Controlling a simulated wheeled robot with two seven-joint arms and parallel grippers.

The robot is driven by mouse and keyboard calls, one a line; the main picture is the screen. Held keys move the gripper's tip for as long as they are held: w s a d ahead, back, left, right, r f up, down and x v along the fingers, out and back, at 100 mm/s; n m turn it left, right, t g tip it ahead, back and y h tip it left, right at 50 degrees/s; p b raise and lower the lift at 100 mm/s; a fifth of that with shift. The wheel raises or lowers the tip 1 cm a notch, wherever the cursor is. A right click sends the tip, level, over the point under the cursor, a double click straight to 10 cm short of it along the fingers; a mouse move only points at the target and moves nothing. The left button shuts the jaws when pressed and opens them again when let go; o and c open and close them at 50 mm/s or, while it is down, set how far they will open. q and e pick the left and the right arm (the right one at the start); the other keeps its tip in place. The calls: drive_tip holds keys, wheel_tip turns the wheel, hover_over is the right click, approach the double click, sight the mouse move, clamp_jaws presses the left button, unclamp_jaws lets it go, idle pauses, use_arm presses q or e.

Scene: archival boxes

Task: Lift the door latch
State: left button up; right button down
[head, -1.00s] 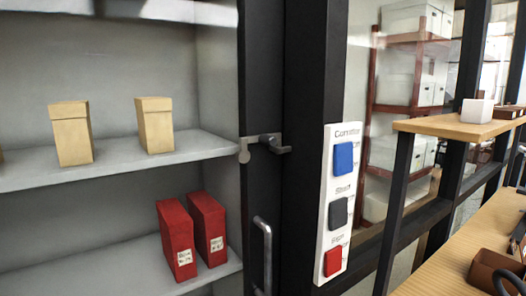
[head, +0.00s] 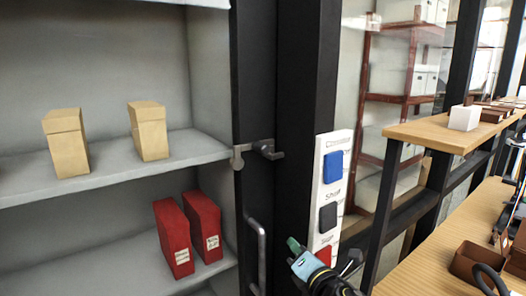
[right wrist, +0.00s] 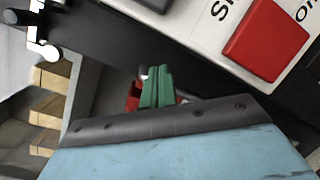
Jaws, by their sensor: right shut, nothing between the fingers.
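My right gripper (head: 294,245) has green fingertips and a light blue body. It is low in the head view, below and right of the latch and clear of it. Its fingers (right wrist: 155,82) are shut and empty. My left gripper is not in view.
A vertical door handle (head: 257,248) is left of my right gripper. A white panel (head: 342,148) with blue, dark and red buttons is close on its right. A wooden table (head: 455,240) is at lower right. Cream boxes (head: 66,140) and red boxes (head: 174,238) stand on the shelves.

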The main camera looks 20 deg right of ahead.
wheel_tip(320, 180, up, 13)
drive_tip(key=w+a+n+t+y, duration=0.1)
drive_tip(key=n+y, duration=0.4)
drive_tip(key=n, duration=0.8)
drive_tip(key=shift+a+f+t+y, duration=0.2)
drive_tip(key=shift+a+t+y, duration=0.1)
drive_tip(key=shift+a+t, duration=0.15)
drive_tip(key=shift+w, duration=0.1)
drive_tip(key=p, duration=0.2)
approach(255, 154)
drive_tip(key=w, duration=0.1)
drive_tip(key=w+a+f, duration=0.1)
drive_tip(key=w, duration=0.1)
drive_tip(key=w+a, duration=0.1)
drive_tip(key=w, duration=0.1)
drive_tip(key=shift+f, duration=0.3)
drive_tip(key=r+p, duration=0.2)
drive_tip(key=r, duration=0.1)
drive_tip(key=shift+w+a+r, duration=0.1)
drive_tip(key=shift+w, duration=0.25)
drive_tip(key=shift+s+r, duration=0.1)
drive_tip(key=shift+r, duration=0.35)
